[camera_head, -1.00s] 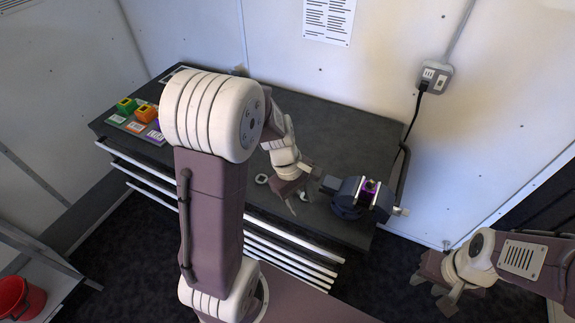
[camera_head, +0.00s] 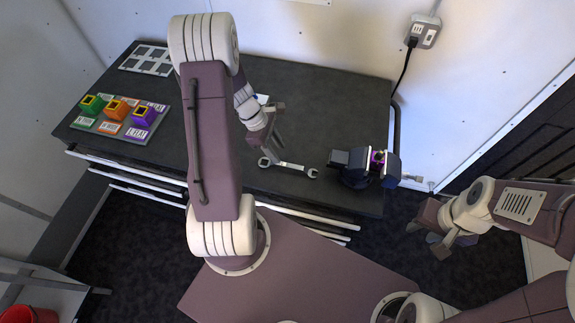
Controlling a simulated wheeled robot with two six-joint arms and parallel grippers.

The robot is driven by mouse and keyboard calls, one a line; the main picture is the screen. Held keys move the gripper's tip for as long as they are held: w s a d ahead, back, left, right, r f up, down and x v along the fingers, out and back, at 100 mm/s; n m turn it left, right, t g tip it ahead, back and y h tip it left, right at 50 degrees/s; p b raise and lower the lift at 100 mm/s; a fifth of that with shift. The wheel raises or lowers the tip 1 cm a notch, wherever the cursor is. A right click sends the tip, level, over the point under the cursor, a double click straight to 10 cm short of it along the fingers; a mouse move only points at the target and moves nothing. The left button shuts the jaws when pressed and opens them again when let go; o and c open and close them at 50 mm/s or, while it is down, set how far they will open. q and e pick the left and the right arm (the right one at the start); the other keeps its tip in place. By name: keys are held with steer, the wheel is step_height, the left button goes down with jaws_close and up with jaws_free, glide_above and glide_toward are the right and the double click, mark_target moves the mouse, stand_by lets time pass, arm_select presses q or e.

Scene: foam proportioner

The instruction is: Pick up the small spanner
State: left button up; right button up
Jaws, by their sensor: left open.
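The small spanner (camera_head: 290,166) is a silver wrench lying flat on the dark bench top, left of the vise. Its left end is close to the fingers of my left gripper (camera_head: 271,153). That gripper is open and empty, pointing down just behind the spanner's left part. Whether a fingertip touches the spanner I cannot tell. My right gripper (camera_head: 427,238) is off the bench at the right, over the floor; its fingers look apart with nothing held.
A vise (camera_head: 362,168) with a purple-ringed part stands at the bench's right end. A label board (camera_head: 112,127) with green, orange and purple blocks lies at the left, a grey-squared panel (camera_head: 149,59) behind it. The rear bench middle (camera_head: 320,105) is clear.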

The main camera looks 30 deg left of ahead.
mark_target(287, 165)
arm_select(q)
steer(key=shift+w+a+f, duration=0.1)
steer(key=shift+f, duration=0.6)
steer(key=d+f, duration=0.3)
steer(key=shift+d+f, duration=0.25)
steer(key=shift+f, duration=0.15)
steer(key=shift+a+f, duration=0.1)
steer(key=shift+f, duration=0.15)
jaws_close()
